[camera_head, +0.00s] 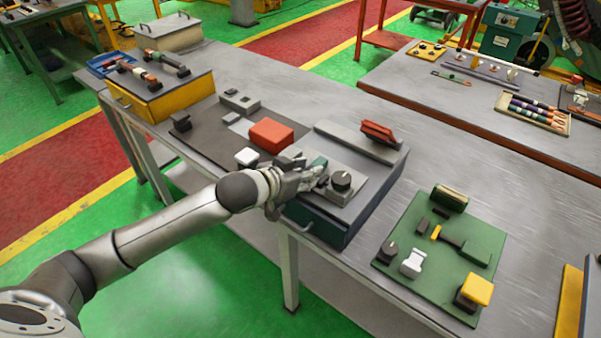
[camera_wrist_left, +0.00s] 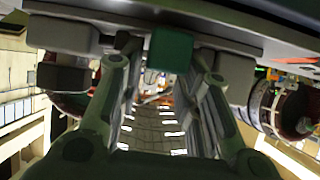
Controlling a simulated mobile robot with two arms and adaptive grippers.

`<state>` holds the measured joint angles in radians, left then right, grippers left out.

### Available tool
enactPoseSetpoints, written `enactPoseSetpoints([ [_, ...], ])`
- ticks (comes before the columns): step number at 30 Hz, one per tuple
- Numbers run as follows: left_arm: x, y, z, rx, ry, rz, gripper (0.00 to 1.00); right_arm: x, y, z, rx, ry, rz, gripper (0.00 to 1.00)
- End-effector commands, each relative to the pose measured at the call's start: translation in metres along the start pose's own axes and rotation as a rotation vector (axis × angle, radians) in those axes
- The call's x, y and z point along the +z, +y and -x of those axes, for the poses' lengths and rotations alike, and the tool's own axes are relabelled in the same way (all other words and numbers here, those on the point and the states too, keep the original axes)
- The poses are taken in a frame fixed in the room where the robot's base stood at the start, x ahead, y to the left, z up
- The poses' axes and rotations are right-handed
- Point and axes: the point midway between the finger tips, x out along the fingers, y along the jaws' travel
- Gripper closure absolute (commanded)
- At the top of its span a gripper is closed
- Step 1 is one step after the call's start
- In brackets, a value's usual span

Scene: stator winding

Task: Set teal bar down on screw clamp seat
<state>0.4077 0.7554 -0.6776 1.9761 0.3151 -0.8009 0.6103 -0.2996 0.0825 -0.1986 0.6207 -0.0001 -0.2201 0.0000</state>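The teal bar (camera_head: 318,164) is at the workbench fixture, partly hidden by my left gripper in the head view. It shows as a teal block (camera_wrist_left: 171,50) in the left wrist view, against the edge of a grey plate. The screw clamp seat (camera_head: 347,192) is a grey block with a black knob (camera_head: 341,180), just right of the bar. My left gripper (camera_head: 308,176) is at the bar, with one finger on each side of it in the left wrist view (camera_wrist_left: 168,60). I cannot tell whether the fingers press on it. My right gripper is not in view.
A red block (camera_head: 271,135) and a white-topped block (camera_head: 246,157) stand left of the gripper. A red clamp piece (camera_head: 379,132) sits on the grey rail behind. A green board (camera_head: 420,265) with several parts lies to the right. Bare bench shows between fixture and board.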

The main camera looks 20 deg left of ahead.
Motion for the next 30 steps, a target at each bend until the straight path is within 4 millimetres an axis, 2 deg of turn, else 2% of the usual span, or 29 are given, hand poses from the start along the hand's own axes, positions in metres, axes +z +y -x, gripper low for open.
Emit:
enactPoseSetpoints([
  [5,0.000,-0.001,0.013,-0.002,0.002,-0.001,0.66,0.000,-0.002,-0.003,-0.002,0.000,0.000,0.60],
  [15,0.001,-0.001,0.077,-0.001,0.000,-0.003,0.66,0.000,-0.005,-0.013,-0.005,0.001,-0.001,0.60],
  [21,0.001,-0.001,0.107,-0.002,0.001,-0.002,0.66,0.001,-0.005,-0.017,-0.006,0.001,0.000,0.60],
  [30,-0.001,0.000,0.121,0.000,0.001,0.000,0.66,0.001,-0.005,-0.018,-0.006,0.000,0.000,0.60],
])
